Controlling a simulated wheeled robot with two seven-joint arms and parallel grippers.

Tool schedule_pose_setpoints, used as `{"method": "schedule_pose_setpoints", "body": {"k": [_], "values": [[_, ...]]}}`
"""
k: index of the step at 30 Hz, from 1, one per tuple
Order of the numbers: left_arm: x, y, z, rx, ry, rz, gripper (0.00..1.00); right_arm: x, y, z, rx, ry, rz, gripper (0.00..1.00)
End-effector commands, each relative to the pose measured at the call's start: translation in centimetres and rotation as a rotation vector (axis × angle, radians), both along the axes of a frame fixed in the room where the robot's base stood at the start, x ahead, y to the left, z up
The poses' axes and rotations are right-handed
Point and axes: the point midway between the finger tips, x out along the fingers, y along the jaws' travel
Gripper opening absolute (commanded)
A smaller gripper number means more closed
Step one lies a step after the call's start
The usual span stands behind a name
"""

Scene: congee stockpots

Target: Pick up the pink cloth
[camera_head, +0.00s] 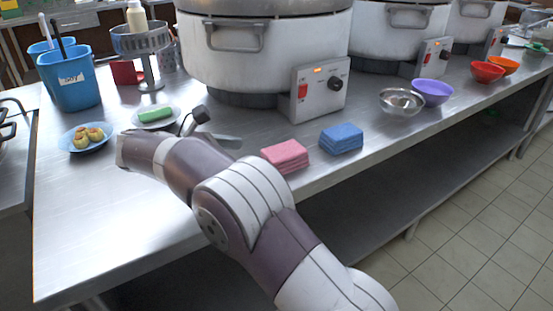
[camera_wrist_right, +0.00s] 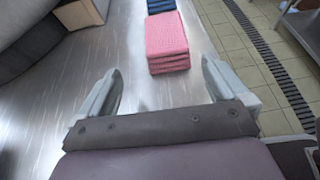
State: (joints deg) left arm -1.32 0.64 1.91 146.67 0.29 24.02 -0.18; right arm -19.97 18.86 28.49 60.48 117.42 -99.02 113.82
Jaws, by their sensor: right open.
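The pink cloth (camera_head: 286,156) is a folded stack near the front edge of the steel counter, left of a folded blue cloth. In the right wrist view the pink cloth (camera_wrist_right: 166,38) lies ahead of the fingertips, roughly centred between them. My right gripper (camera_head: 213,128) is over the counter, left of the pink cloth in the head view. In the wrist view the right gripper (camera_wrist_right: 161,70) has its fingers spread wide with nothing between them. The cloth appears apart from the fingers. My left gripper is not in view.
The blue cloth (camera_head: 341,138) lies close beside the pink one. A large cooker (camera_head: 262,50) with a control box (camera_head: 319,87) stands behind. A plate with a green sponge (camera_head: 155,114) and a blue plate of food (camera_head: 86,138) are at left. A metal bowl (camera_head: 401,102) is at right.

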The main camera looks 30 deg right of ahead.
Motion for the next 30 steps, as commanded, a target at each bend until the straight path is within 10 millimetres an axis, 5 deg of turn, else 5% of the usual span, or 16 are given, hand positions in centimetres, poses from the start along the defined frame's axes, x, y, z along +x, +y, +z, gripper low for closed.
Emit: {"method": "schedule_pose_setpoints", "body": {"k": [15, 24, 29, 30], "values": [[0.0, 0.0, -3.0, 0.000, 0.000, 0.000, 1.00, -0.3, -8.4, -3.3, -0.002, 0.002, 0.003, 1.00], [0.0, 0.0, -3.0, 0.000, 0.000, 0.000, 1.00, -0.3, -9.3, -3.4, -0.002, 0.002, 0.006, 1.00], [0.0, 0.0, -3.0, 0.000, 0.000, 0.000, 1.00, -0.3, -9.3, -3.4, -0.002, 0.002, 0.006, 0.48], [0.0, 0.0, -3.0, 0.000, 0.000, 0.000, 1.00, -0.3, -9.3, -3.4, -0.002, 0.002, 0.006, 0.45]]}}
